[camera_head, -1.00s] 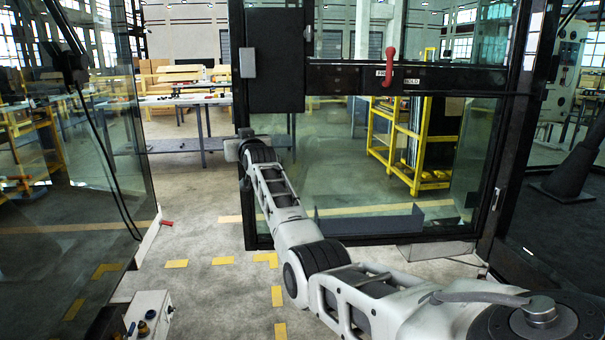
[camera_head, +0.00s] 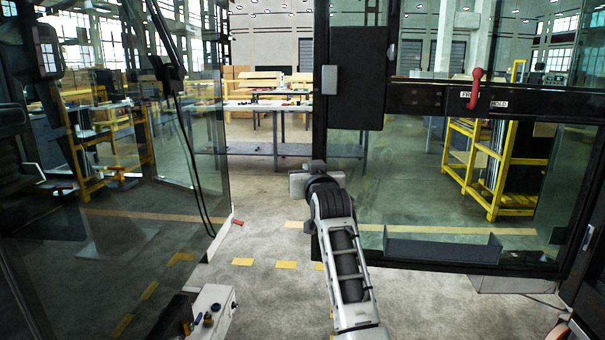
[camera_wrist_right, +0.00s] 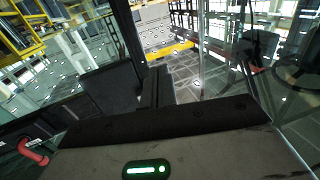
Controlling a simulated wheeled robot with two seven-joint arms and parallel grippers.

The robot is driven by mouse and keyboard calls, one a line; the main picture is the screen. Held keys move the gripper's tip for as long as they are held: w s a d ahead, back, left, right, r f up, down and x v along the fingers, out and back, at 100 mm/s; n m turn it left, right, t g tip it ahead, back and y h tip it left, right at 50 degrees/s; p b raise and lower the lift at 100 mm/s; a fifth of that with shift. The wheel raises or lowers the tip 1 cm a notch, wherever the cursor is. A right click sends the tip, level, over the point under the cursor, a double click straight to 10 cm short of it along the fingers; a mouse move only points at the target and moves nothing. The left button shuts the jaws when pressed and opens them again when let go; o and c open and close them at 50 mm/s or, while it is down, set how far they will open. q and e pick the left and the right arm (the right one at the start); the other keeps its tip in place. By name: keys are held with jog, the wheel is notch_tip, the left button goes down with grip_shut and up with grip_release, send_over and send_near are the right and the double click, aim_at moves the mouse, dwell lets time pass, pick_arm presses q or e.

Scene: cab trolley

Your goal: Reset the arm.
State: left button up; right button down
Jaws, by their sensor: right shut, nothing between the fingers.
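My right arm (camera_head: 345,260) is grey-white and reaches forward from the bottom of the head view. My right gripper (camera_head: 316,178) is at its far end, in front of the lower left edge of the glass cab door (camera_head: 450,210). In the right wrist view its dark fingers (camera_wrist_right: 157,88) are together with nothing held. Whether the gripper touches the door frame cannot be told. My left gripper is not in view.
The door has a black box (camera_head: 357,75) and a red handle (camera_head: 474,88) on a dark bar. A glass panel (camera_head: 150,150) stands at left. A small control box (camera_head: 212,308) is at the lower left. Open floor (camera_head: 255,205) lies between, with tables (camera_head: 275,108) behind.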

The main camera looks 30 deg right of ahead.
jog(key=shift+s+a, duration=0.1)
jog(key=shift+s, duration=0.05)
jog(key=s+a+f+n+g+y, duration=0.1)
jog(key=s+a+f+n, duration=0.2)
jog(key=f, duration=0.5)
jog(key=s+a+f+n+y, duration=0.1)
jog(key=s+a+f+y, duration=0.1)
jog(key=a+f, duration=0.35)
jog(key=s+a+f+n+g+y, duration=0.1)
jog(key=s+a+f+y, duration=0.1)
jog(key=s+a+f, duration=0.5)
jog(key=s+a+f+n+g+y, duration=0.2)
jog(key=s+a+f, duration=0.2)
jog(key=s+f, duration=0.5)
jog(key=s+a+f+g+y, duration=0.1)
jog(key=s+a+f, duration=0.2)
jog(key=s, duration=0.4)
jog(key=s+a+f+g+y, duration=0.1)
jog(key=s+a+f+y, duration=0.1)
jog(key=s, duration=0.4)
jog(key=a+f, duration=0.1)
jog(key=a, duration=0.1)
jog(key=shift+s+a+f, duration=0.35)
jog(key=shift+a, duration=0.05)
jog(key=shift+w+a, duration=0.1)
